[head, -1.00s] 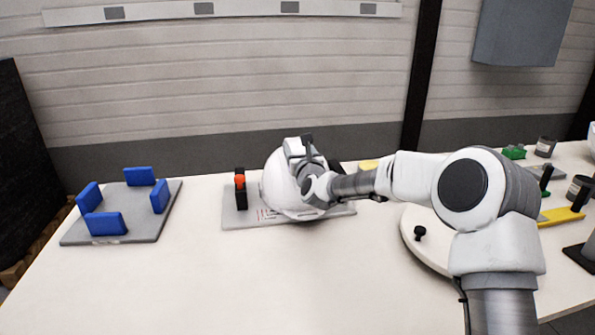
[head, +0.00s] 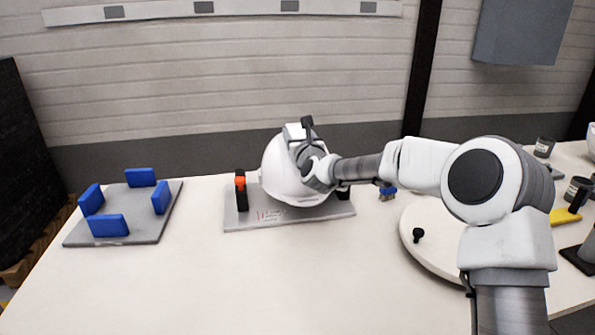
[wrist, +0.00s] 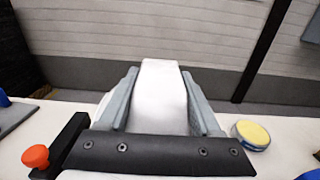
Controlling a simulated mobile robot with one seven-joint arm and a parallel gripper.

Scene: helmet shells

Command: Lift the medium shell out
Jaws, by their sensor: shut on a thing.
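The medium shell (head: 281,178) is a white helmet shell in the head view, at the middle of the table. It is raised a little above a grey plate (head: 262,222) with dark posts, between the orange-knobbed black post (head: 241,190) and another dark post on the right. My gripper (head: 301,150) is shut on the shell at its top. In the wrist view a white part of the shell (wrist: 162,95) stands between my two grey fingers. The shell's right side is hidden behind my gripper and arm.
At the left a grey plate (head: 150,200) carries several blue blocks (head: 109,225). At the right is a round white turntable (head: 440,240) with a black knob. The front middle of the table is clear.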

